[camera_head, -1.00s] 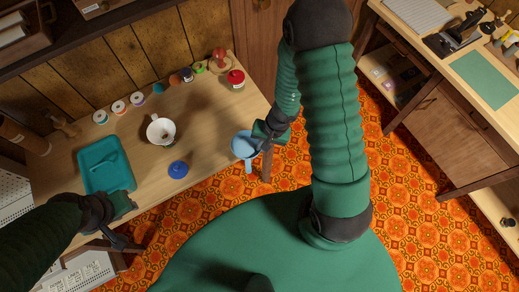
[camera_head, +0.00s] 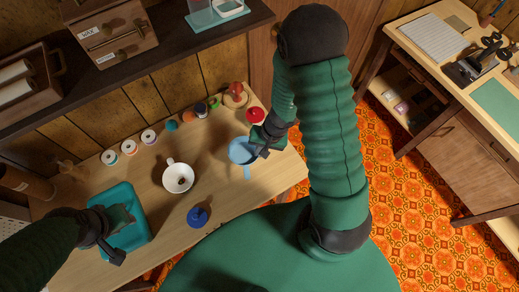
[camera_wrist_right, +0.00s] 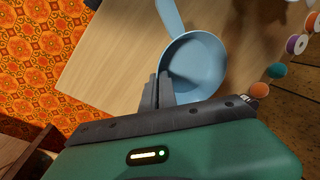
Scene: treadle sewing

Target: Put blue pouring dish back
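The blue pouring dish (camera_head: 239,151) is over the right end of the wooden table, its handle pointing toward me. It also shows in the right wrist view (camera_wrist_right: 199,60), upright, with the handle toward the top. My right gripper (camera_head: 264,150) is shut on the dish's rim; its two fingers (camera_wrist_right: 158,92) are close together there. I cannot tell whether the dish touches the tabletop. My left gripper (camera_head: 122,234) is over the teal tray (camera_head: 137,206) at the table's left, its fingers apart and nothing seen between them.
Several spools (camera_head: 129,147) and small jars line the back edge. A shelf (camera_head: 130,68) overhangs the back.

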